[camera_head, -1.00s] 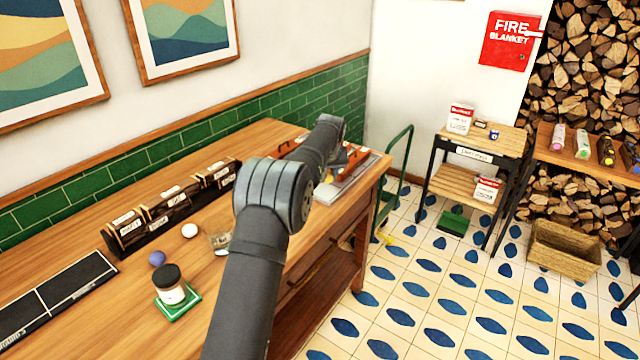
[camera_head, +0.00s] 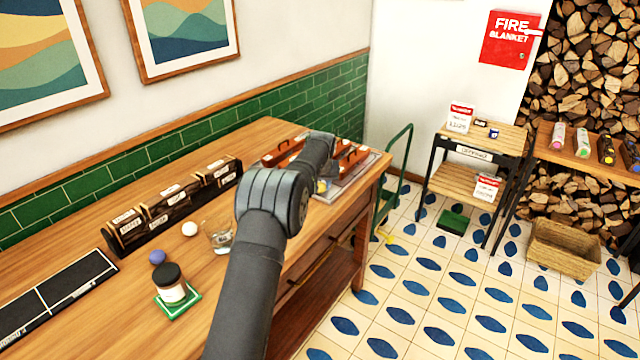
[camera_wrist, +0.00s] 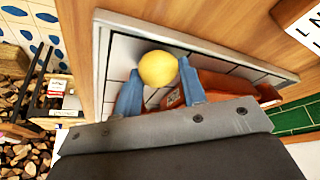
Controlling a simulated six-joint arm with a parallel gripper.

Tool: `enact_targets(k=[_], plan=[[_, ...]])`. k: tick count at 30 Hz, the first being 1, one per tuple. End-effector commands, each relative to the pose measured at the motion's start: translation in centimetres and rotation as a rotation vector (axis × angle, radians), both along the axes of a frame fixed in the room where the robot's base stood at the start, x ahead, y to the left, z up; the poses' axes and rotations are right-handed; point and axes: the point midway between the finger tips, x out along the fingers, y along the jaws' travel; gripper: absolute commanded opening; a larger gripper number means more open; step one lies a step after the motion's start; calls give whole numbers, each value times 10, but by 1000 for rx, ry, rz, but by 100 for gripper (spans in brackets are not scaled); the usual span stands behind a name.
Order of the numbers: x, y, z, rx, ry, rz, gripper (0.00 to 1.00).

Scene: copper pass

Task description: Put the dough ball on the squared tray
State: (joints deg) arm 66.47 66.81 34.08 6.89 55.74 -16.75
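A yellow ball (camera_wrist: 158,68), which looks like the dough ball, sits between the two blue fingertips of my gripper (camera_wrist: 161,76) in the wrist view. Both tips appear to touch its sides. It also shows small in the head view (camera_head: 321,187), beside my wrist. Behind it is a pale tray with grid lines (camera_wrist: 120,62), at the far right end of the wooden table; its edge shows in the head view (camera_head: 334,196). I cannot tell whether the ball touches the tray. My arm hides part of the tray.
Red-brown handled pieces (camera_head: 352,161) stand at the tray, close to my gripper. A white ball (camera_head: 190,229), a glass (camera_head: 219,236), a blue ball (camera_head: 157,257), a dark-lidded jar (camera_head: 172,285), a black organiser (camera_head: 170,205) and a black gridded board (camera_head: 58,292) occupy the table's left part.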

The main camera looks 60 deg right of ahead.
Motion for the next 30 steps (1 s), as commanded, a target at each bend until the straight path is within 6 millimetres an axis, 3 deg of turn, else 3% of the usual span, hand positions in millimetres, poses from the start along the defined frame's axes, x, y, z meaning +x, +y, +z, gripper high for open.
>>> enact_targets(k=[3, 14, 30], plan=[[0, 0, 0, 0, 0, 0, 56], [-1, 1, 6, 0, 0, 0, 56], [-24, 31, 93, -2, -1, 0, 56]])
